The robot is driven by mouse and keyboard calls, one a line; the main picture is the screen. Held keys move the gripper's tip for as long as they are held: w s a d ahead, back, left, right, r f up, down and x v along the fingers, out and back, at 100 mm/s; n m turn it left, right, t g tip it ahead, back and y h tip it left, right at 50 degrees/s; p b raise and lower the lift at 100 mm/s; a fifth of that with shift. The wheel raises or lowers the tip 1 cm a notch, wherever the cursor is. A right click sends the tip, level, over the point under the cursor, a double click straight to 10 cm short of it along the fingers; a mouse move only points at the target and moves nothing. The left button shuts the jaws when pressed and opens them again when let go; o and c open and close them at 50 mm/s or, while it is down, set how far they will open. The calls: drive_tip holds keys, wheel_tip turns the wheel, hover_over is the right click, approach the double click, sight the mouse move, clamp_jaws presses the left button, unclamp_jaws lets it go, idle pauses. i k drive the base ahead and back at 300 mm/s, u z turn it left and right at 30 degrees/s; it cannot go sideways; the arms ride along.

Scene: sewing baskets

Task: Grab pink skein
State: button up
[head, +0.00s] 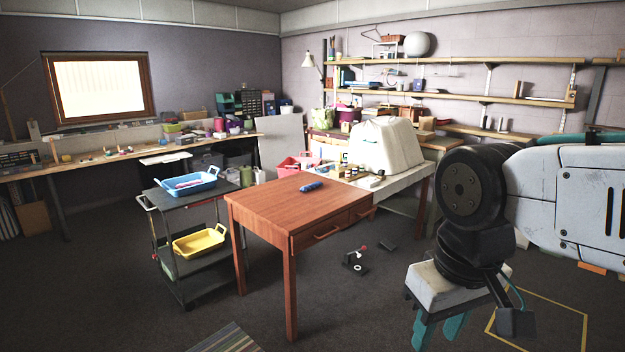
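A pink item (188,184), which looks like the skein, lies in a light blue basket (207,182) on the top shelf of a dark cart at left. It is small in the view, and the basket wall partly hides it. My gripper (438,333) hangs at the lower right with its teal fingers pointing down. A gap shows between the fingers, with nothing in it. The gripper is far to the right of the cart, with the wooden table between them.
The wooden table (275,205) holds a dark blue roll (311,187). A yellow basket (199,242) sits on the lower shelf of the cart (160,205). A small dark object (355,262) lies on the floor right of the table. Floor in front is mostly clear, with a striped rug (228,340).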

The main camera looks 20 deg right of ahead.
sight(190, 184)
drive_tip(key=z, duration=0.75)
drive_tip(key=i, duration=1.5)
drive_tip(key=u, duration=0.5)
drive_tip(key=i, duration=0.8)
drive_tip(key=u, duration=0.65)
